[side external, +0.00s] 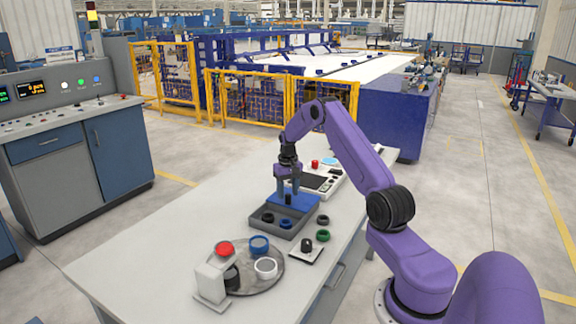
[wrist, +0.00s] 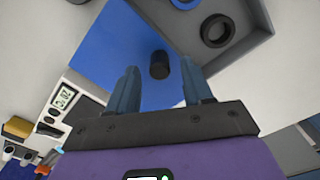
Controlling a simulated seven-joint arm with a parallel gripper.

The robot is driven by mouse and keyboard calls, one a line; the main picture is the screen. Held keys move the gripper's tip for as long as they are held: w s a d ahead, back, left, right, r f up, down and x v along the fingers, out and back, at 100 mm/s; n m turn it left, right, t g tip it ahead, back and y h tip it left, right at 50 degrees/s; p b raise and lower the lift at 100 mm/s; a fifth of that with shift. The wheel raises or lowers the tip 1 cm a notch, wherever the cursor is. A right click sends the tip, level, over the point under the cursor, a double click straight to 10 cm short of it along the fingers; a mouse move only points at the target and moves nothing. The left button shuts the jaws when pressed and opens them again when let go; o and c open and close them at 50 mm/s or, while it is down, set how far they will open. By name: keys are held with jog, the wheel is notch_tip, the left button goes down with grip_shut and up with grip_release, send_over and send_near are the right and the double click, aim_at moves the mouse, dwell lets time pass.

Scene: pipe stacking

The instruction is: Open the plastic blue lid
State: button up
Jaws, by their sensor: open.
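The blue lid (side external: 307,200) lies over the far part of a grey tray (side external: 262,228) on the table. In the wrist view the lid (wrist: 120,45) fills the upper left and has a short dark round knob (wrist: 160,65). My gripper (side external: 288,199) is over the lid, pointing down. In the wrist view its two blue fingers (wrist: 160,68) are apart, one on each side of the knob, with a gap visible on both sides. I cannot tell how deep the fingertips are beside the knob. The side view hides the knob behind the fingers.
The tray's uncovered part holds a black ring (wrist: 217,30) and a blue ring (side external: 285,223). A green ring (side external: 323,236) and a dark ring (side external: 323,219) lie to its right. A control panel (side external: 318,182) lies behind.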

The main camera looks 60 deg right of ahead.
notch_tip(320, 180, up, 15)
dwell(0.4)
